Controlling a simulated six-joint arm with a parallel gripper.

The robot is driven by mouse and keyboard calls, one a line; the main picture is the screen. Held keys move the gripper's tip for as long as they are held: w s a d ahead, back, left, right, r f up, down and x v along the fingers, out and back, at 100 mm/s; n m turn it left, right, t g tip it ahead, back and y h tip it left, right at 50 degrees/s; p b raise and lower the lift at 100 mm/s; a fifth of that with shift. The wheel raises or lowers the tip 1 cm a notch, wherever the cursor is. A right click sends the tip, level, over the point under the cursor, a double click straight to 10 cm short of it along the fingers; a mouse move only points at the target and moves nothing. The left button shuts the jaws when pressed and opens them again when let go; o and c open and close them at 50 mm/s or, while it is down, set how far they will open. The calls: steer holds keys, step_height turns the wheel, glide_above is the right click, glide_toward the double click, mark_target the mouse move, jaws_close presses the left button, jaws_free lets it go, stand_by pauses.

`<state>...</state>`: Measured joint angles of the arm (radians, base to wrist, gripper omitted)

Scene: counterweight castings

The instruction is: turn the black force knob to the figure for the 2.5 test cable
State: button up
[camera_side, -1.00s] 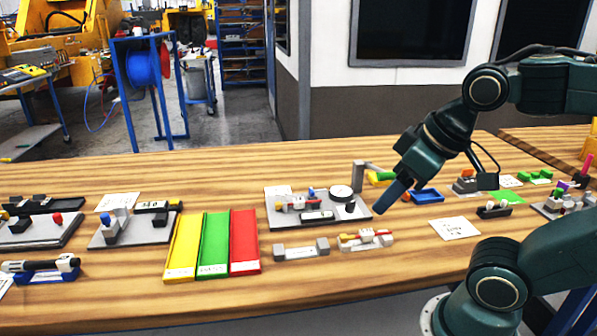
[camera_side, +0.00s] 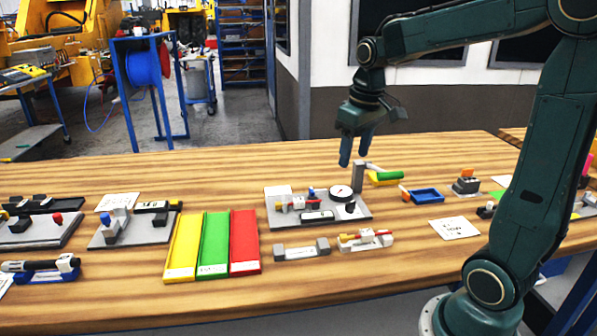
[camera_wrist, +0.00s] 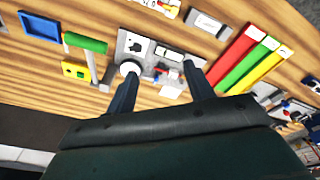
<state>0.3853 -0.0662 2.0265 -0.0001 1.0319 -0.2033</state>
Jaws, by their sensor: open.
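The black force knob (camera_side: 350,207) stands at the front right corner of a grey plate (camera_side: 355,218), beside a round white dial (camera_side: 340,191). In the wrist view the knob (camera_wrist: 133,48) shows as a small dark shape on a pale patch; its pointer and figures are too small to read. My gripper (camera_side: 353,162) is open and empty, fingers pointing down, above and behind the plate, apart from the knob. In the wrist view its fingertips (camera_wrist: 160,72) spread in front of the plate's back edge, one overlapping the dial area.
A grey post (camera_side: 359,175) and a green bar (camera_side: 389,176) stand right of the plate's back. A white written card (camera_side: 454,228) lies to the right. A holder with red and yellow pieces (camera_side: 365,239) is in front. Yellow, green and red trays (camera_side: 245,240) lie left.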

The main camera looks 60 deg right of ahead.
steer(key=m+g, duration=0.1)
steer(key=g, duration=0.1)
glide_above(352, 203)
step_height(352, 203, down, 5)
steer(key=shift+r+y, duration=0.1)
steer(key=shift+y, duration=0.2)
steer(key=shift+f, duration=6.85)
steer(key=shift+c, duration=0.4)
steer(key=c, duration=0.9)
